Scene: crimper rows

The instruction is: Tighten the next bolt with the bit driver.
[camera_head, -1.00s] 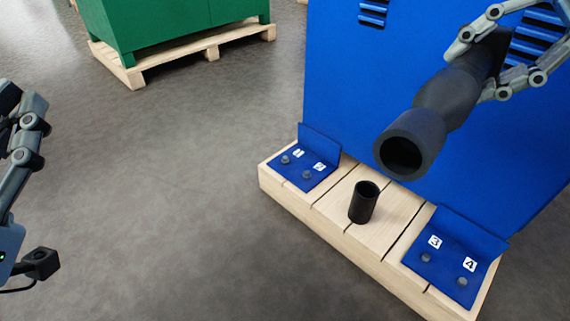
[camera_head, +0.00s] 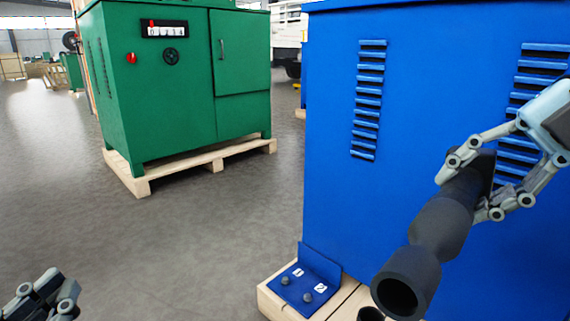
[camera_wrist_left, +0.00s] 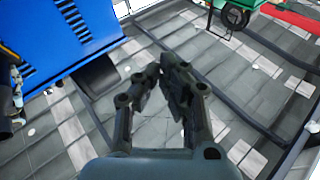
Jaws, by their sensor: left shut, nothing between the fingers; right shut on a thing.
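My right gripper (camera_head: 466,196) is shut on the black bit driver (camera_head: 440,232), whose wide hollow end points down and toward the camera. The driver is held in the air in front of the blue cabinet. Below left of it, a blue bracket (camera_head: 320,264) carries labels 1 and 2 with bolts: bolt 1 (camera_head: 285,281) and bolt 2 (camera_head: 308,297). A black cup (camera_head: 370,314) shows only its top at the bottom edge. My left gripper (camera_head: 48,290) is low at the left, shut and empty; its closed fingers show in the left wrist view (camera_wrist_left: 168,85). Labels 3 and 4 are out of view.
The blue cabinet (camera_head: 340,200) stands behind the driver on a pale wooden pallet (camera_head: 272,301). A green cabinet (camera_head: 160,110) with a counter display stands on its own pallet (camera_head: 142,187) at the back left. Grey floor (camera_head: 200,250) between them is clear.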

